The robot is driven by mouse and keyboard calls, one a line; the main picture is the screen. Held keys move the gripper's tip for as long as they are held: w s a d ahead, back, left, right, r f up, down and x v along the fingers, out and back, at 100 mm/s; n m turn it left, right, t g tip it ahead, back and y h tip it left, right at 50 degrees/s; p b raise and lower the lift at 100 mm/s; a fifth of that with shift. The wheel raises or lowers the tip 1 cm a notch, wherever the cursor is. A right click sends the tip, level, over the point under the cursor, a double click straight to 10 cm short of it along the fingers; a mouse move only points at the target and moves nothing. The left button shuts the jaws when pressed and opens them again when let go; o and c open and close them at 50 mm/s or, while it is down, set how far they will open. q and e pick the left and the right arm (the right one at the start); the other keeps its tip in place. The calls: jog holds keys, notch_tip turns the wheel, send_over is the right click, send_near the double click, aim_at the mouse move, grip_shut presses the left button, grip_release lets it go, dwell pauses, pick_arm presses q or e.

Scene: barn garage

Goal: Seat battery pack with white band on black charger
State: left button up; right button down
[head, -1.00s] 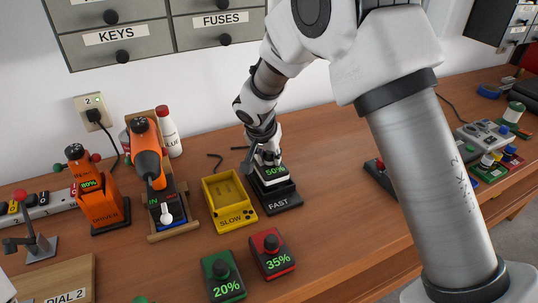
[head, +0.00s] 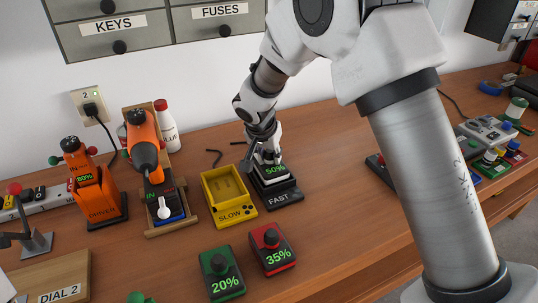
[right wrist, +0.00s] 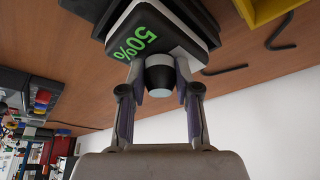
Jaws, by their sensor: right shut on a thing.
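The battery pack with the white band (head: 274,170) reads 50% in green and sits at the black charger (head: 283,199) marked FAST. Whether it is fully seated, I cannot tell. My right gripper (head: 262,150) is above it, shut on its knob. In the right wrist view the fingers of my right gripper (right wrist: 160,80) close on the knob, and the dark top of the pack (right wrist: 150,35) shows the 50% label. My left gripper is not in view.
A yellow charger (head: 229,196) marked SLOW stands empty just left of the black one. A green 20% pack (head: 221,277) and a red 35% pack (head: 272,252) lie in front. Orange tools (head: 144,152) and a glue bottle (head: 165,125) stand to the left.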

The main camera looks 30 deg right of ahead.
jog(key=shift+f+b, duration=0.35)
jog(key=shift+b, duration=0.1)
dwell(0.7)
jog(key=shift+c, duration=1)
grip_release()
jog(key=shift+r, duration=0.1)
jog(key=shift+r+p, duration=2.9)
jog(key=shift+r, duration=1.55)
jog(key=shift+f, duration=0.1)
